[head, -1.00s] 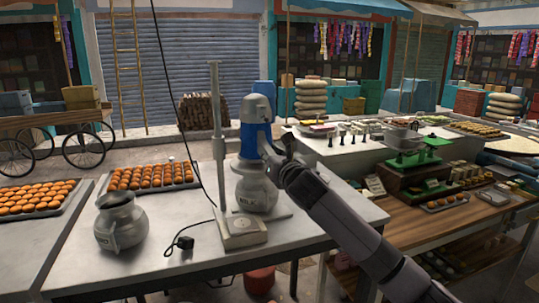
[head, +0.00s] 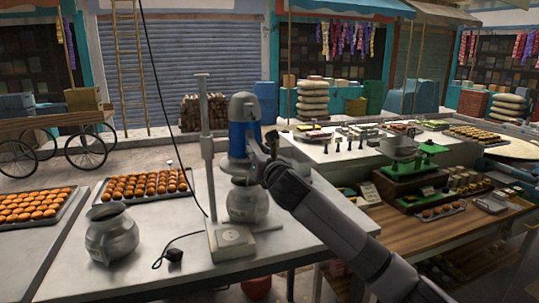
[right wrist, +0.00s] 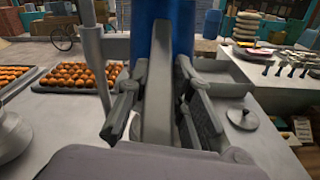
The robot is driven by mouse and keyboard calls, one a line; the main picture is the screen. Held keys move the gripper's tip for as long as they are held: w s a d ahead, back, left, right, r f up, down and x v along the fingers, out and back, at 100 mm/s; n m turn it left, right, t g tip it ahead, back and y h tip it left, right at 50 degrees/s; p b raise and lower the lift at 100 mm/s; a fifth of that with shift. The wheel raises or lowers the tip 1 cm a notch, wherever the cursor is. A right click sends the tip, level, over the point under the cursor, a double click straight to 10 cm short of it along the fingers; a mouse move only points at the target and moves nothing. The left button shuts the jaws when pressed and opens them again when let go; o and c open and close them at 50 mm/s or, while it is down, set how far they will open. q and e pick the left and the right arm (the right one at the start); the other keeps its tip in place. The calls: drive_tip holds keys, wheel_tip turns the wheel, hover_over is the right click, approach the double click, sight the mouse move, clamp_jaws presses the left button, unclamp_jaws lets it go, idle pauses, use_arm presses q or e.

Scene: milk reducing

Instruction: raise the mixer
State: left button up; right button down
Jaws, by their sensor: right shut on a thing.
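The mixer (head: 243,125) has a blue body with a grey top and stands by a grey upright post (head: 205,130) on a square base. It is above the mouth of a metal milk pot (head: 247,203); whether its lower end is inside the pot is hidden. My right gripper (head: 268,146) reaches in from the right and is shut on a grey handle at the mixer's side. In the right wrist view the fingers flank this handle (right wrist: 157,105), with the blue body (right wrist: 183,30) behind. My left gripper is not in view.
A second metal jug (head: 112,236) stands at the table's left. Trays of orange sweets (head: 147,184) lie behind it. A black cable with a plug (head: 174,254) lies by the post base. A wooden counter with scales (head: 405,165) stands to the right.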

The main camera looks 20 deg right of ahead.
sight(251, 111)
drive_tip(key=r, duration=0.1)
drive_tip(key=r+p, duration=0.1)
drive_tip(key=r, duration=0.1)
drive_tip(key=r+p, duration=0.1)
drive_tip(key=shift+d+r, duration=0.2)
drive_tip(key=shift+d, duration=0.15)
drive_tip(key=r+p, duration=0.1)
drive_tip(key=r, duration=0.1)
drive_tip(key=r+p, duration=0.3)
drive_tip(key=r, duration=0.1)
drive_tip(key=shift+a+r, duration=0.1)
drive_tip(key=shift+a, duration=0.25)
drive_tip(key=c, duration=1.7)
unclamp_jaws()
drive_tip(key=shift+o, duration=1.3)
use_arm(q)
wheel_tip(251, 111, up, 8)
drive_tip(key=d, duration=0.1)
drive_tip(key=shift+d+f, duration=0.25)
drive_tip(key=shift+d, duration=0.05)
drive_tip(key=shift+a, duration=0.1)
